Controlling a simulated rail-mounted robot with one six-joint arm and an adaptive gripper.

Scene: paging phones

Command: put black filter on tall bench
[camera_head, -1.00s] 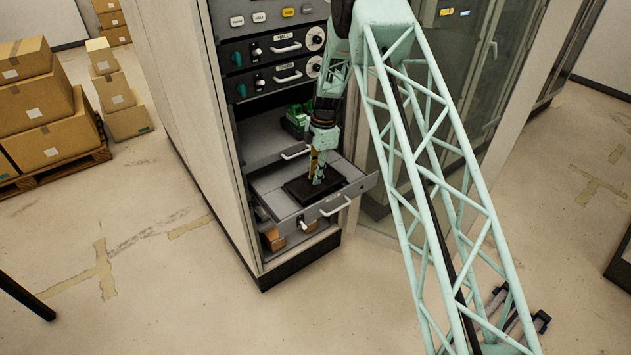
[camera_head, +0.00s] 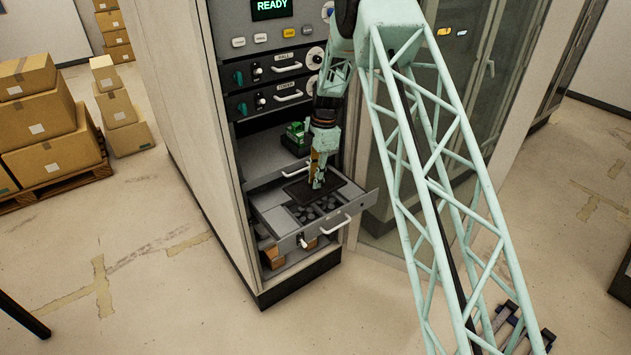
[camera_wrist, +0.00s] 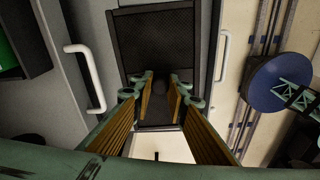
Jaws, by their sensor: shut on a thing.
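The black filter (camera_head: 333,181) is a flat dark panel above the open drawer (camera_head: 262,203). It also shows in the wrist view as a meshed panel in a dark frame (camera_wrist: 150,35). My gripper (camera_head: 317,184) is shut on the filter, and its yellow-lined fingers (camera_wrist: 163,88) close around a dark knob on it. The fingers hide part of the knob. The filter is held level or nearly so, with the drawer's dark slots showing in front of and below it. I cannot identify the tall bench in these views.
The drawer has a white front handle (camera_head: 336,225) and sits in a tall cabinet (camera_head: 185,130). A green item (camera_head: 297,133) stands on the shelf behind. Boxes on a pallet (camera_head: 45,120) are at left. A dark furniture edge (camera_head: 622,270) shows at right. Floor between is clear.

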